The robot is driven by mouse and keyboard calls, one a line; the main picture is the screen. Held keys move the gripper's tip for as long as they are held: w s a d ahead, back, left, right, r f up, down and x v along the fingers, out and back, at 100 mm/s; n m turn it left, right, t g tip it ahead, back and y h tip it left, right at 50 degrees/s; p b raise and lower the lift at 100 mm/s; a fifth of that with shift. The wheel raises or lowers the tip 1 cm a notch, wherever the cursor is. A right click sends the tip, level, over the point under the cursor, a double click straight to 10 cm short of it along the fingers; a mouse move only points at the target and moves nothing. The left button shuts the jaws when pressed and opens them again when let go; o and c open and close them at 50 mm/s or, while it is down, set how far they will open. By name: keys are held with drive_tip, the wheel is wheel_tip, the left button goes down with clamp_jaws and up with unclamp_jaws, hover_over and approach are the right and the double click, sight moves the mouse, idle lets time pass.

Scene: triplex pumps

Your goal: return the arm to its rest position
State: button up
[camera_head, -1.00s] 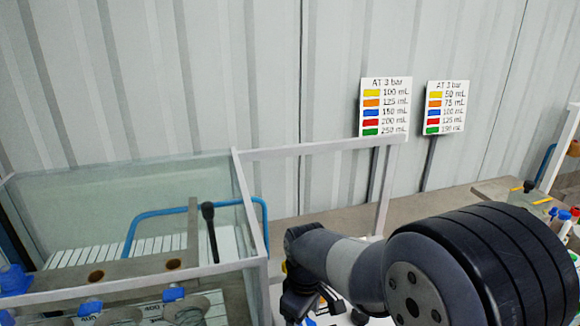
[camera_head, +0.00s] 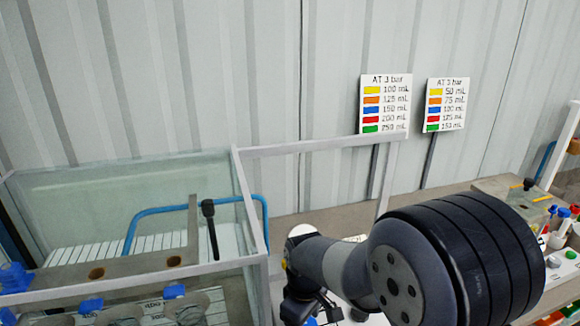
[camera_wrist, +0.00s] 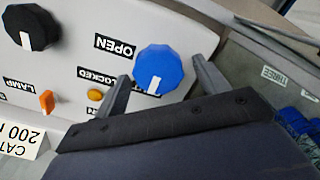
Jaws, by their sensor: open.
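My arm (camera_head: 420,265) reaches across the lower right of the head view, its big dark joint nearest the camera. Its far end hangs low beside the glass tank, and the fingers cannot be made out there. In the wrist view my gripper (camera_wrist: 161,68) is open, with its two dark fingers apart. A blue knob (camera_wrist: 158,62) with a white mark shows between the fingers on a pale panel. Nothing is seen gripped; whether the fingers touch the knob cannot be told.
The panel also carries a black knob (camera_wrist: 30,27), an orange switch (camera_wrist: 47,101) and a yellow button (camera_wrist: 95,94). A glass tank (camera_head: 120,215) stands left of my arm. Two colour-code signs (camera_head: 385,104) stand by the wall. Coloured bottles (camera_head: 560,225) stand at the right.

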drive_tip(key=m, duration=0.4)
drive_tip(key=shift+w+d+r, duration=0.1)
drive_tip(key=shift+w+r, duration=0.05)
drive_tip(key=shift+r, duration=0.1)
drive_tip(key=m+p, duration=0.1)
drive_tip(key=m, duration=0.4)
drive_tip(key=shift+d, duration=0.1)
drive_tip(key=m+p, duration=0.1)
drive_tip(key=m, duration=0.3)
drive_tip(key=shift+d+m, duration=0.1)
drive_tip(key=shift+m, duration=0.3)
drive_tip(key=m+p, duration=0.1)
drive_tip(key=m, duration=0.2)
drive_tip(key=shift+d+m, duration=0.1)
drive_tip(key=shift+m, duration=0.3)
drive_tip(key=shift+r, duration=1)
drive_tip(key=shift+r, duration=0.1)
